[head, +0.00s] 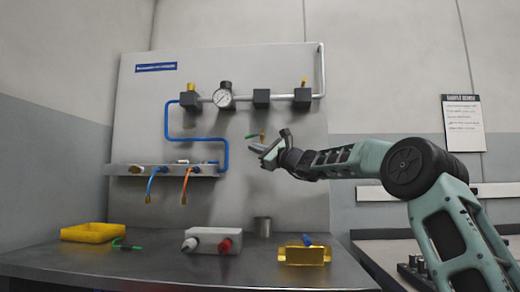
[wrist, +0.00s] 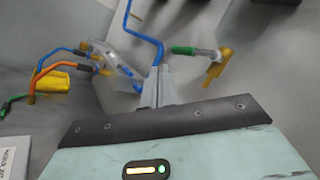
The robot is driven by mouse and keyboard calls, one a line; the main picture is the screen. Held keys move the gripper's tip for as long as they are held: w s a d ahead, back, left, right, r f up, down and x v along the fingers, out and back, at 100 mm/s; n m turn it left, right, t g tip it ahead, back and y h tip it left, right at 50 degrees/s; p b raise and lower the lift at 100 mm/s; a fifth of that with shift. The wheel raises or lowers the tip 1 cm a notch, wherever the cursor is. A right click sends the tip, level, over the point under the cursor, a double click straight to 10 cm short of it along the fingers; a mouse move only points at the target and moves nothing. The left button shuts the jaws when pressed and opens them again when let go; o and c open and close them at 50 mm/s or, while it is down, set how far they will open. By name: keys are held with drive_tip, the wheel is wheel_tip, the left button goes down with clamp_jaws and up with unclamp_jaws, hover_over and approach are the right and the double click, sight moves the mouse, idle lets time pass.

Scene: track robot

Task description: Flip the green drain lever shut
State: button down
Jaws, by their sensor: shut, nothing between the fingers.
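The green drain lever (head: 252,136) sticks out to the left, roughly level, from a small brass valve (head: 262,138) on the wall panel. In the wrist view the green lever (wrist: 184,50) has a grey shank that leads to the brass valve (wrist: 216,70). My gripper (head: 262,152) is shut and empty, just below the lever in the head view. In the wrist view my gripper's fingertips (wrist: 163,74) are close to the lever's free green end, below and left of it. I cannot tell whether they touch it.
A pressure gauge (head: 223,98) and black blocks on a pipe sit above. A blue pipe (head: 195,138) and a rail (head: 165,170) with blue and orange hoses are to the left.

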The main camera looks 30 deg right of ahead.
drive_tip(key=b+v, duration=0.1)
drive_tip(key=v, duration=0.9)
drive_tip(key=shift+s+b, duration=0.3)
drive_tip(key=shift+b, duration=0.05)
drive_tip(key=shift+f, duration=0.1)
